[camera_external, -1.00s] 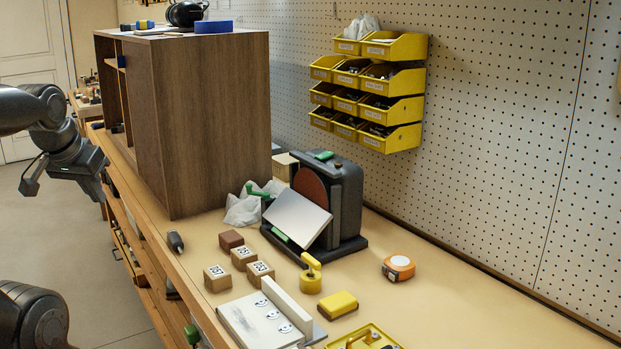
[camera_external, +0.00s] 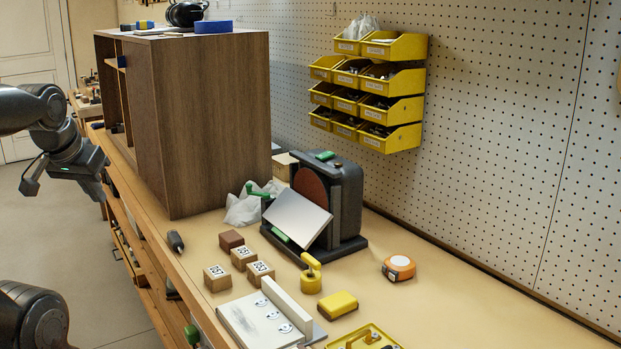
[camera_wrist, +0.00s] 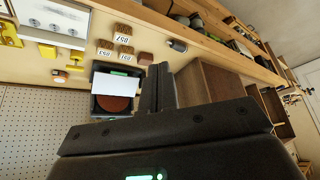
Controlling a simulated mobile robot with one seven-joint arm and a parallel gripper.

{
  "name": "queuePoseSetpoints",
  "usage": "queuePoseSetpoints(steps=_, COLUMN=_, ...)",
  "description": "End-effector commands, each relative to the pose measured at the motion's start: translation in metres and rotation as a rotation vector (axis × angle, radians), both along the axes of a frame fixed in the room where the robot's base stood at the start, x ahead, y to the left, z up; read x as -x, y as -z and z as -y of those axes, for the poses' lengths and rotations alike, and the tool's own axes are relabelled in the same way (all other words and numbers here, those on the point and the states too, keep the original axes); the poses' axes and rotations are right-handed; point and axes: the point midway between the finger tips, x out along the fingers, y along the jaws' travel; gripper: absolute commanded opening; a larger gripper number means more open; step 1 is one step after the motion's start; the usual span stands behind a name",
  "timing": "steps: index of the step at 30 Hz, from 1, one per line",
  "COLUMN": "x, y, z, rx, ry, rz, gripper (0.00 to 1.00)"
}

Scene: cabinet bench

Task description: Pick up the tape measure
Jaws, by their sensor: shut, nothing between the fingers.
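The tape measure (camera_external: 398,268), orange with a white round face, lies on the bench top at the right, in front of the pegboard. It also shows small at the left of the wrist view (camera_wrist: 59,76). My gripper (camera_wrist: 158,72) is shut and empty, its two fingers together in the wrist view. In the external view my arm's end hangs at the far left, beside the cabinet and far from the tape measure; its fingertips are not clear there.
A tall wooden cabinet (camera_external: 222,120) stands on the bench between my arm and the tape measure. A disc sander (camera_external: 345,205), wooden blocks (camera_external: 243,257), a yellow-knobbed piece (camera_external: 311,275) and a yellow box (camera_external: 338,305) stand nearer the tape measure. Bare bench surrounds it.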

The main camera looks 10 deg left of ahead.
Motion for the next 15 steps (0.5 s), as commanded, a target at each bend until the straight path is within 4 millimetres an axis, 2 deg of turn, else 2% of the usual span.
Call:
queuePoseSetpoints(steps=2, x=0.0000, y=0.0000, z=0.0000, rx=0.000, ry=0.000, rz=0.000, gripper=0.02)
queuePoseSetpoints(steps=15, x=0.0000, y=0.0000, z=0.0000, rx=0.000, ry=0.000, rz=0.000, gripper=0.38)
